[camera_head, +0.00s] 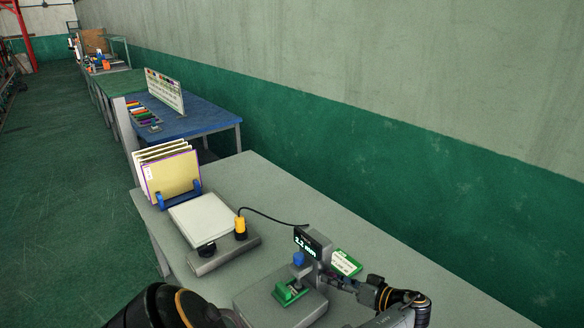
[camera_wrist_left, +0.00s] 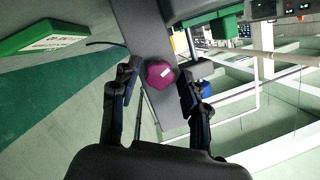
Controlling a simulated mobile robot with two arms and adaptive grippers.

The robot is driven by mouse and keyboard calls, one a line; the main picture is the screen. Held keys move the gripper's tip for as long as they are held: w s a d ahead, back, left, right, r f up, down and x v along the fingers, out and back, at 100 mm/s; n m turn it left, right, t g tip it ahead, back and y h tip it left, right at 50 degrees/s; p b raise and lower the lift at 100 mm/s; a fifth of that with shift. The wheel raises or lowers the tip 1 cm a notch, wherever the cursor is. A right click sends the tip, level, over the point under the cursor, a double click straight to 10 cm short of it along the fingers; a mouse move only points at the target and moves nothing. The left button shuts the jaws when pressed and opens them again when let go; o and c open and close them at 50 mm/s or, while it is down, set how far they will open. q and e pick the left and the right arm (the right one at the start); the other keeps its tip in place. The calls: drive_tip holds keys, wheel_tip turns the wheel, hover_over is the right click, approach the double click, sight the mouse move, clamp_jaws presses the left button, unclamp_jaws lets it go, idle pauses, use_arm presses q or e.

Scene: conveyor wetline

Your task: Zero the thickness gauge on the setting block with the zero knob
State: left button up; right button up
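The thickness gauge (camera_head: 309,243) stands on a grey base (camera_head: 257,304); its display seems to read 2.2 mm. A blue cap (camera_head: 299,258) is on its front; blue also shows in the left wrist view (camera_wrist_left: 205,69). The green setting block (camera_head: 287,293) sits on the base below the measuring head; whether they touch is unclear. The maroon zero knob (camera_wrist_left: 160,74) with a white mark is on the grey column. My left gripper (camera_head: 329,279) is at the gauge's right side, its open fingers (camera_wrist_left: 157,82) on either side of the knob with visible gaps. The right gripper is not in view.
To the left are a white plate (camera_head: 202,219) on a grey stand, a yellow piece (camera_head: 240,228) with a cable, and a rack of panels (camera_head: 170,174). The grey tabletop (camera_head: 260,180) is clear at the back.

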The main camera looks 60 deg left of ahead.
use_arm(q)
drive_tip(key=d+b, duration=0.1)
drive_tip(key=d, duration=0.5)
drive_tip(key=shift+w+b, duration=0.3)
drive_tip(key=shift+w, duration=0.05)
idle(0.5)
